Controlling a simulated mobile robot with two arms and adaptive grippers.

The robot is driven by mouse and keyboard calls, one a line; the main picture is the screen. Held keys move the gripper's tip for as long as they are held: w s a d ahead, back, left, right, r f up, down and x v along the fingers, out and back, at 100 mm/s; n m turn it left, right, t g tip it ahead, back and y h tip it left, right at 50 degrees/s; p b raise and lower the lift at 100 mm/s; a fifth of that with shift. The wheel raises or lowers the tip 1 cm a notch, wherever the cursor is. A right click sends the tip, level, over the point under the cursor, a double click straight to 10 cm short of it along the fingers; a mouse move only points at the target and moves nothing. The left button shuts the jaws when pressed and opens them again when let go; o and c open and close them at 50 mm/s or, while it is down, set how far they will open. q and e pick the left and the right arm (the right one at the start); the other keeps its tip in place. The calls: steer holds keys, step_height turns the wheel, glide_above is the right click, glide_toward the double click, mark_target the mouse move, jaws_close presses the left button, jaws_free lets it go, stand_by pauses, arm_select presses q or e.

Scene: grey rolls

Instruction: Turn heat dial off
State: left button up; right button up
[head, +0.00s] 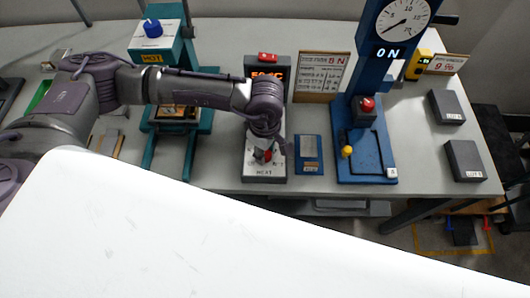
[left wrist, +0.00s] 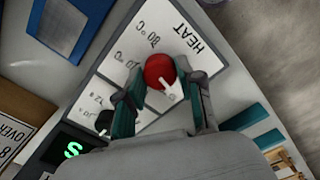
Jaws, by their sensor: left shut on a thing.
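The heat dial is a round red knob (left wrist: 160,70) with a white pointer, on a white panel (left wrist: 122,62) marked HEAT and printed with temperature marks. In the left wrist view its pointer aims down and to the right. My left gripper (left wrist: 157,92) has its fingers on either side of the knob and is shut on it. In the head view the left gripper (head: 264,152) is over the front part of the panel (head: 265,172), and the red knob (head: 267,156) is partly hidden. My right gripper is not in view.
A lit display (head: 267,73) stands behind the panel. A teal press (head: 165,50) with a blue knob is to the left. A blue gauge stand (head: 368,150) with a red button is to the right, and a small blue plate (head: 309,170) lies between. Dark blocks (head: 464,160) lie far right.

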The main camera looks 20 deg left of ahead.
arm_select(q)
steer(key=n+b, duration=0.2)
steer(key=n, duration=0.1)
steer(key=n+b, duration=0.1)
steer(key=b, duration=0.1)
steer(key=shift+f, duration=0.25)
steer(key=shift+r+n+b, duration=0.2)
steer(key=shift+n+b, duration=1.15)
steer(key=shift+n, duration=0.55)
steer(key=o, duration=1.2)
steer(key=shift+c, duration=0.2)
steer(key=shift+r, duration=0.15)
step_height(320, 180, up, 12)
